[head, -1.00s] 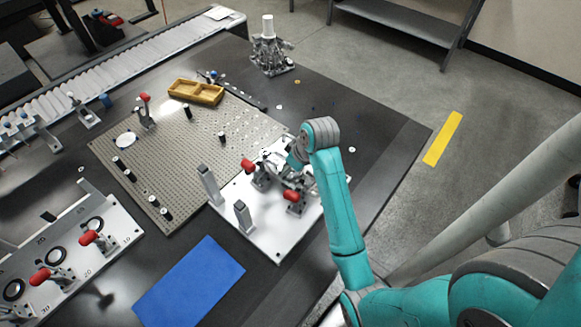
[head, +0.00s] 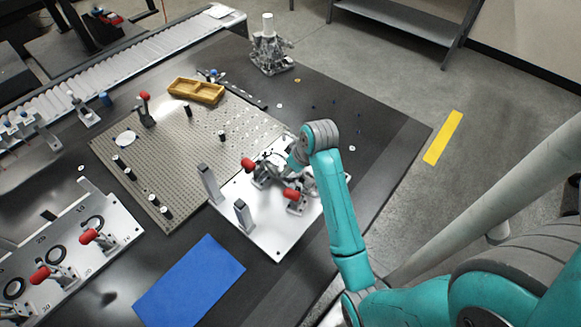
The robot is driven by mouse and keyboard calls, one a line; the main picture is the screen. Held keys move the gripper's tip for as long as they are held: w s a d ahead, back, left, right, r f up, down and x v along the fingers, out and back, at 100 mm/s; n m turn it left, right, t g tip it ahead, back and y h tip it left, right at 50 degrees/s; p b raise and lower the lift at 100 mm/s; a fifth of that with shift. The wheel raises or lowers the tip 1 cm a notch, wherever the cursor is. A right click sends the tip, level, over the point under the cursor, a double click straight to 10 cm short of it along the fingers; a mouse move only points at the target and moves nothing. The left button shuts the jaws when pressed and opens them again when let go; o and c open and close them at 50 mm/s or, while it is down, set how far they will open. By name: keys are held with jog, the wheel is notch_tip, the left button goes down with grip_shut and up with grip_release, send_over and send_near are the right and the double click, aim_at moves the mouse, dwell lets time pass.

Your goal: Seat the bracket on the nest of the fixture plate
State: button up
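The white fixture plate (head: 272,230) lies on the dark table in the middle of the head view. It carries two red-handled toggle clamps (head: 292,195) and two upright grey posts (head: 209,184). My teal arm reaches in from the lower right. My gripper (head: 275,168) is low over the far part of the plate, close to the clamps. The clamps and my wrist clutter that spot, so I cannot tell whether the fingers are open or shut. I cannot make out the bracket or the nest clearly.
A perforated plate (head: 180,160) with several black pins lies to the left, with a yellow tray (head: 196,90) behind it. A blue mat (head: 190,283) lies in front. A numbered clamp plate (head: 118,222) is at lower left. The table's right side is mostly clear.

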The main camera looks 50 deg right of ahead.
jog(key=shift+f, duration=0.7)
jog(key=o, duration=1.6)
jog(key=shift+o, duration=0.2)
jog(key=shift+v, duration=3.8)
